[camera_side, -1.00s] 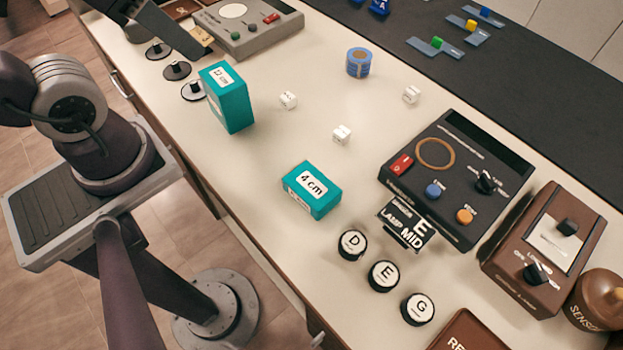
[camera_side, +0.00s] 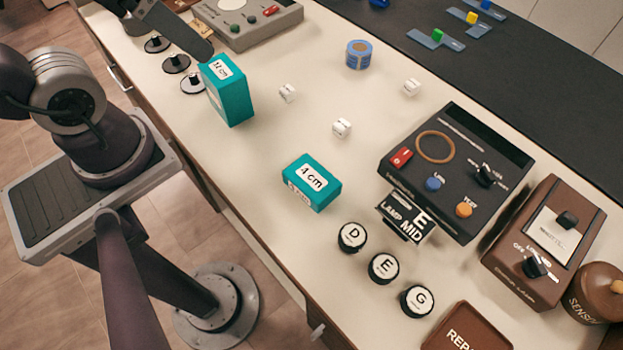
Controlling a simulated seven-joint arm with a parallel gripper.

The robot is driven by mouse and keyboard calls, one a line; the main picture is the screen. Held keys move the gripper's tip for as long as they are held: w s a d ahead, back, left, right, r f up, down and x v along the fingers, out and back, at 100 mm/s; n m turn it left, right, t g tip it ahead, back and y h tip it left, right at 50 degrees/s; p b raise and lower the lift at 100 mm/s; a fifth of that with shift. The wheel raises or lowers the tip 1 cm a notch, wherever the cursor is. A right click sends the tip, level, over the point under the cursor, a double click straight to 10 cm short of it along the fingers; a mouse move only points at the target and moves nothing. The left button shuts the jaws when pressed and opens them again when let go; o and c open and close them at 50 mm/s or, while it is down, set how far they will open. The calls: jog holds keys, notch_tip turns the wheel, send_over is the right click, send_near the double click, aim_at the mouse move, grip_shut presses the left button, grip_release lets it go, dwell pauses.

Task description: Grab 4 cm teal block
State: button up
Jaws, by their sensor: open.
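The 4 cm teal block (camera_side: 313,184) lies flat on the cream bench top, near the bench's front edge. Its white label reads "4 cm" and faces up. Nothing touches it. A taller teal block (camera_side: 231,96), labelled "12 cm", stands farther back and to the left. A dark part of my arm reaches in at the top left and ends close to the top of the 12 cm block. No pair of fingertips can be made out, and my gripper does not show. That arm part is well away from the 4 cm block.
Black knobs D (camera_side: 352,237), E (camera_side: 384,268) and G (camera_side: 417,301) stand right of the 4 cm block. A dark control box (camera_side: 455,172) with a lamp sign (camera_side: 405,217) is beyond them. Small white dice (camera_side: 342,128) and a blue tape roll (camera_side: 359,55) lie behind.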

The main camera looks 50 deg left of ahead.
jog(key=m+g, duration=0.6)
jog(key=m, duration=1.1)
send_over(312, 177)
notch_tip(312, 177, down, 23)
jog(key=shift+w+r, duration=0.15)
jog(key=shift+m, duration=0.3)
jog(key=f, duration=0.7)
jog(key=shift+s+f, duration=0.2)
jog(key=c, duration=1.7)
jog(key=shift+r, duration=0.15)
